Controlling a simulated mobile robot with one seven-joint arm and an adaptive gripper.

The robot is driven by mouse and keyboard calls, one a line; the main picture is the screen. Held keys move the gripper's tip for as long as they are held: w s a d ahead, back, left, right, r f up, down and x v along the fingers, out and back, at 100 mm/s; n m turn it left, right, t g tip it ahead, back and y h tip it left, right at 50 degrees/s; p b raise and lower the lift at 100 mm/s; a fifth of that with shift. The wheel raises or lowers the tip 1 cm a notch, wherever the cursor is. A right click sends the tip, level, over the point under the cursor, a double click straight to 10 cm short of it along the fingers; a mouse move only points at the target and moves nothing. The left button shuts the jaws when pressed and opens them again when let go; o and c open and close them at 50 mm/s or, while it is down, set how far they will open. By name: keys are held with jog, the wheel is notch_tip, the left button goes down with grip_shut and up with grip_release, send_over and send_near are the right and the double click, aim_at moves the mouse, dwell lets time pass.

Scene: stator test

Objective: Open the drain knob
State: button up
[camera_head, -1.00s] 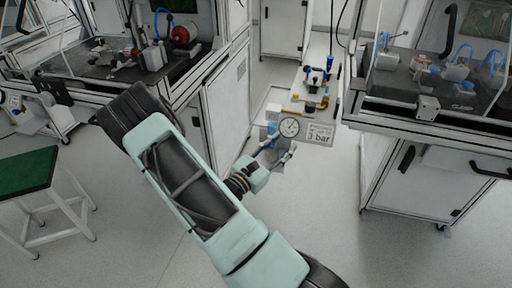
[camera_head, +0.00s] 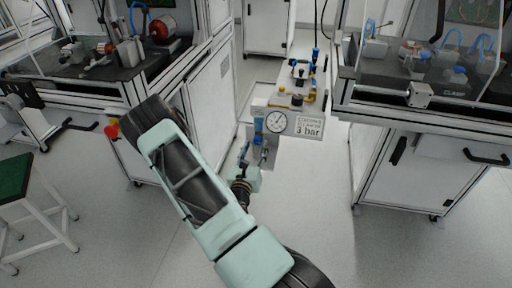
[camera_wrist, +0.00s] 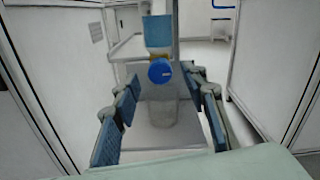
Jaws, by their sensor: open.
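A round blue knob (camera_wrist: 160,71) faces me in the wrist view. It sits below a blue block (camera_wrist: 157,32) and above a clear, cup-shaped bowl (camera_wrist: 158,108). My gripper (camera_wrist: 162,84) is open and empty, its blue-padded fingers spread to the left and right of the knob and bowl. I cannot tell how far in front of the knob the fingertips are. In the head view my gripper (camera_head: 256,155) is just below the pressure gauge (camera_head: 276,121) and the blue block (camera_head: 259,126). The knob is not clear there.
A sign reading 3 bar (camera_head: 309,126) is beside the gauge. White cabinets stand close on both sides, the left one (camera_head: 210,105) and the right one (camera_head: 415,170). A green-topped stool (camera_head: 14,178) is at far left. The floor (camera_head: 330,215) right of my arm is clear.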

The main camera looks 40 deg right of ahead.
jog(key=shift+x, duration=0.95)
jog(key=shift+c, duration=0.3)
grip_shut()
